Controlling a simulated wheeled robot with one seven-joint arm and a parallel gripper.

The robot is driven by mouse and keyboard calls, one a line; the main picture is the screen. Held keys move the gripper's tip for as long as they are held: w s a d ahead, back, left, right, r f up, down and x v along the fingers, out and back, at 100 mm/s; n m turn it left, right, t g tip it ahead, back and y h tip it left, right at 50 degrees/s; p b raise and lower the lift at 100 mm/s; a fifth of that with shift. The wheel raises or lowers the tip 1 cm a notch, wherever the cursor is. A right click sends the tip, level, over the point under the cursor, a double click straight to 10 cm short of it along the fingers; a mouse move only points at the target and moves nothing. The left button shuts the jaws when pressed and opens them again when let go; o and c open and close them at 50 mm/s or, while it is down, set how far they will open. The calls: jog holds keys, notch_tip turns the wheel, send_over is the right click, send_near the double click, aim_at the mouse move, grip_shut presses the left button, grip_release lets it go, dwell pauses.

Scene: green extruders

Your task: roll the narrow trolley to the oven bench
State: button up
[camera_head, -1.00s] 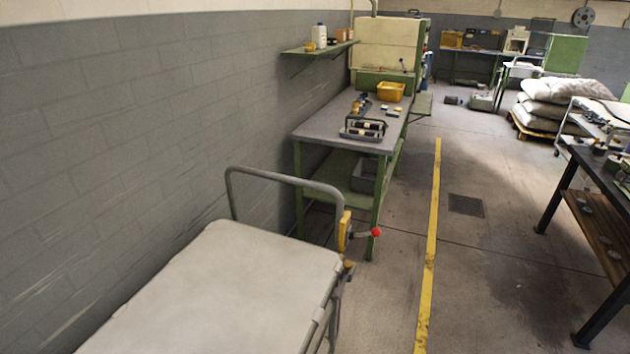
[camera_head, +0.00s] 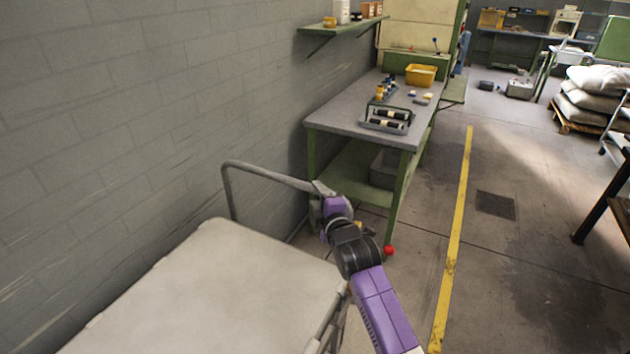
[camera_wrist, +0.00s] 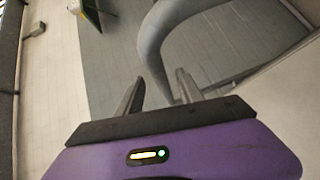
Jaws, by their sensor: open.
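The narrow trolley (camera_head: 205,290) has a pale flat top and a grey tubular push handle (camera_head: 262,173). It stands along the wall at lower left. My gripper (camera_head: 319,189) is at the handle's right end, partly hidden by my purple wrist. In the wrist view my gripper (camera_wrist: 158,92) is open, and the handle tube (camera_wrist: 152,50) runs down between or just beyond its fingers. I cannot tell whether they touch. A far back bench (camera_head: 515,34) carries a pale oven-like box (camera_head: 565,22); I cannot tell for certain that it is the oven bench.
A green-legged bench (camera_head: 345,107) with tools and a yellow bin (camera_head: 420,75) stands just beyond the handle. A red knob (camera_head: 389,250) shows beside my wrist. A yellow floor line (camera_head: 456,230) edges a clear aisle. Stacked sacks (camera_head: 592,95) sit at right.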

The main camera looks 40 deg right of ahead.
aim_at(309, 185)
jog(key=x, duration=0.7)
jog(key=shift+w+d+p, duration=0.15)
jog(key=shift+w+p, duration=0.1)
jog(key=shift+p, duration=0.05)
jog(key=shift+c, duration=0.4)
grip_shut()
dwell(0.9)
